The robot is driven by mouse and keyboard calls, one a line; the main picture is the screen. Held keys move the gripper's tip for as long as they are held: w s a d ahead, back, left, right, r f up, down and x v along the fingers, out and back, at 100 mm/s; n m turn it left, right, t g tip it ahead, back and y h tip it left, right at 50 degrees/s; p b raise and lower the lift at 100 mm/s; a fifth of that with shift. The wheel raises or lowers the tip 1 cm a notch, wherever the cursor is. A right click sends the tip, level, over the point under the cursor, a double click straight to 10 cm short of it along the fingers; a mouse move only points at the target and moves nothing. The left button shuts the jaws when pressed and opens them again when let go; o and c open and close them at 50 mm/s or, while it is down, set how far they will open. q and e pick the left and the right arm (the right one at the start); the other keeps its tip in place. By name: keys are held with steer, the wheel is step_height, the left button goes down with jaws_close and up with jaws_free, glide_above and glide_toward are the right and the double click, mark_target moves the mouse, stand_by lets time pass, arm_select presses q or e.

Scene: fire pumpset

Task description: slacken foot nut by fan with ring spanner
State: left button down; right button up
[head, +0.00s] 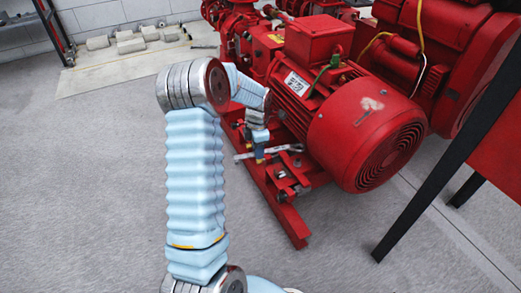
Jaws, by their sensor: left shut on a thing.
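The red pump motor (310,95) stands on a red base frame (290,222), with its fan grille (393,155) facing the front right. My left gripper (260,153) is beside the motor's near side, low over the base frame. It is shut on the ring spanner (285,149), a grey bar lying roughly level across the jaws. The spanner's right end is close to the motor's foot area. Grey foot hardware (284,175) shows on the frame below the fan end. I cannot tell whether the spanner's ring is around a nut. My right gripper is not in view.
More red pump machinery (440,45) stands behind and to the right. A dark slanted post (450,150) and red panel (500,140) are at the right. Several pale blocks (130,42) lie by the back wall. The grey floor (90,190) at left is clear.

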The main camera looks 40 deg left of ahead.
arm_select(q)
steer(key=shift+d, duration=0.1)
steer(key=shift+f+b, duration=1.55)
steer(key=shift+f, duration=0.9)
steer(key=shift+f+b, duration=0.8)
steer(key=shift+f, duration=0.5)
steer(key=d+n+p, duration=1.2)
steer(key=d, duration=0.3)
steer(key=shift+s+d, duration=0.15)
steer(key=shift+d, duration=0.25)
